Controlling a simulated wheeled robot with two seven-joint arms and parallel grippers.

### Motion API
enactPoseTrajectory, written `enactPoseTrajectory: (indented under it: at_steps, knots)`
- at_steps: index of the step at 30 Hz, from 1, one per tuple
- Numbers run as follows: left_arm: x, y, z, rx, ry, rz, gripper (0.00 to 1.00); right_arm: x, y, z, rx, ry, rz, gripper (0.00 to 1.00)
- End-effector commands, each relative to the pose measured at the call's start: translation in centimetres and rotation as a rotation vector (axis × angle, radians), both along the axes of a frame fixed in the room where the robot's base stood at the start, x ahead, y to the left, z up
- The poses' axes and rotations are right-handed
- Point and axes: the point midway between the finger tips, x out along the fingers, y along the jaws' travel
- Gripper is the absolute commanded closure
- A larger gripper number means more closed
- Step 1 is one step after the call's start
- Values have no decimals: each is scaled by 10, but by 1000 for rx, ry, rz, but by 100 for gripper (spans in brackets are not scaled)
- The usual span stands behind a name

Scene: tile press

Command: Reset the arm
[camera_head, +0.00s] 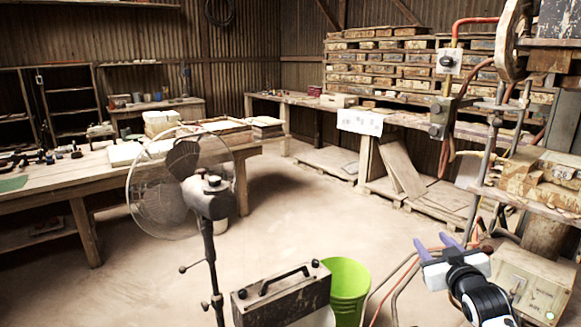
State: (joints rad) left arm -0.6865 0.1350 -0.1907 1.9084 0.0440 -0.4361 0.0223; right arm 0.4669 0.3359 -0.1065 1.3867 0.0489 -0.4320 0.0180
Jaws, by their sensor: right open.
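My right gripper (437,246) shows at the lower right, its two purple fingers apart, with a white palm and a black and white wrist behind them. It is open with nothing seen between the fingers. It is over the floor, to the right of the green bucket and to the left of the press stand. My left gripper is not in view.
A standing fan (182,183) is left of centre. A bright green bucket (349,286) and a dark metal case (281,297) are at bottom centre. The press (520,160) with hoses fills the right side. A wooden table (75,180) stands left. The middle floor is clear.

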Motion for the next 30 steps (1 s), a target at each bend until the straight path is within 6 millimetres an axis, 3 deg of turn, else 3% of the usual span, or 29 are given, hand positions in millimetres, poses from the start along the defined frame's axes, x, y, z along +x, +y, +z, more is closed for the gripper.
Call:
enactPoseTrajectory:
  at_steps: [1, 5, 8, 12, 18, 21, 24, 27, 30]
  knots:
    - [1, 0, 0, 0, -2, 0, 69, -13, 11, -27, 6, 34, 14, 57]
    - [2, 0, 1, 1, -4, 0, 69, -48, 36, -85, 24, 111, 49, 57]
    - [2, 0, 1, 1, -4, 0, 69, -87, 59, -134, 46, 184, 78, 57]
    - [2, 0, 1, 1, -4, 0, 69, -159, 95, -203, 91, 299, 119, 57]
    - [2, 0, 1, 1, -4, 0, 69, -283, 143, -276, 178, 471, 160, 57]
    - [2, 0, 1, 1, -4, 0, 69, -342, 163, -296, 222, 546, 169, 57]
    - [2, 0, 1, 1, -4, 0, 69, -388, 177, -306, 258, 604, 171, 57]
    - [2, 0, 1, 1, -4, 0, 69, -417, 185, -310, 283, 642, 170, 57]
    - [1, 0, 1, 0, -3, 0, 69, -430, 189, -311, 294, 658, 168, 57]
